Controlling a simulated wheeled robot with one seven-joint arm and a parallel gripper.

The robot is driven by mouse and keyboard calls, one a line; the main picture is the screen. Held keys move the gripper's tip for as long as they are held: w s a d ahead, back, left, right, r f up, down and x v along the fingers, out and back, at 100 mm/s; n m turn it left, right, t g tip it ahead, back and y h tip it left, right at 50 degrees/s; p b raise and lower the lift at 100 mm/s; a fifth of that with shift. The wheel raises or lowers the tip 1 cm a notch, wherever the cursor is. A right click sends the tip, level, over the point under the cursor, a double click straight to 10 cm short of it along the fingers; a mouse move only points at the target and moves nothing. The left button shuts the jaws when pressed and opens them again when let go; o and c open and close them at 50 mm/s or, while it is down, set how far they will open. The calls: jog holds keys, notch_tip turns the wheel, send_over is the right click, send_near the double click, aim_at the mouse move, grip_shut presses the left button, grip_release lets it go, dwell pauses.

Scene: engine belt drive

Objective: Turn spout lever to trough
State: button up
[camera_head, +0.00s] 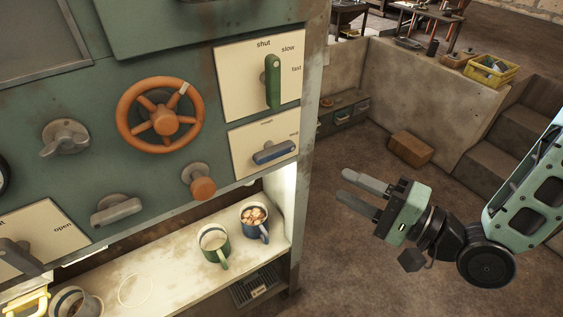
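A blue lever (274,152) sits on a cream plate (240,143) at the lower right of the green machine panel. Small words are above it and to its right; the upper one looks like "trough", and the right one is too small to read surely. The lever lies nearly level, with its right end toward the right-hand word. My gripper (341,185) is to the right of the machine, well apart from the lever. Its two fingers point left with a gap between them, and nothing is held.
A green lever (272,82) stands upright above, under "shut". An orange wheel (162,116) and orange knob (202,186) are to the left. A green mug (214,243) and blue mug (254,221) stand on the shelf below.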

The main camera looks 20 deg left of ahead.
aim_at(279, 154)
jog(key=p+x, duration=0.3)
jog(key=x, duration=1.1)
jog(key=shift+p, duration=0.35)
jog(key=shift+w+a, duration=0.2)
jog(key=shift+a, duration=0.4)
grip_shut()
